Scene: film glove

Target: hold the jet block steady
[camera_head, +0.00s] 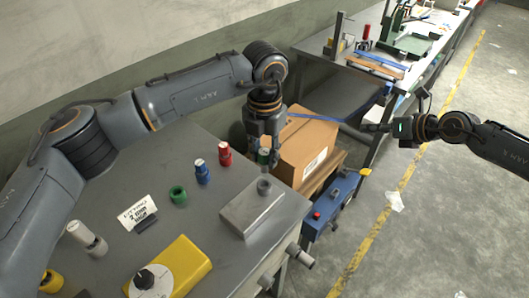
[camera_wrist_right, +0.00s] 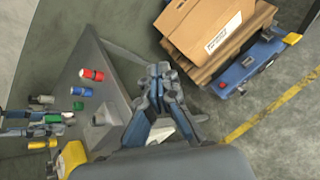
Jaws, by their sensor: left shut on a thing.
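The jet block, which I take to be the grey metal block (camera_head: 250,210) with a round socket on top, sits near the right edge of the grey workbench (camera_head: 185,235). My left gripper (camera_head: 264,152) points down just above the block and is shut on a green cylinder (camera_head: 264,157) with a pale top. The cylinder is apart from the block, and the fingers partly hide it. The green cylinder also shows in the right wrist view (camera_wrist_right: 52,118). My right gripper (camera_head: 374,127) is off to the right, over the floor and away from the block. Its fingertips meet with nothing between them (camera_wrist_right: 160,70).
A red cylinder (camera_head: 225,154), blue cylinder (camera_head: 202,173) and green ring (camera_head: 178,194) stand on the bench. A label card (camera_head: 138,211) and yellow box (camera_head: 178,268) lie nearby. A cardboard box (camera_head: 306,145) and blue case (camera_head: 333,205) are beyond the bench.

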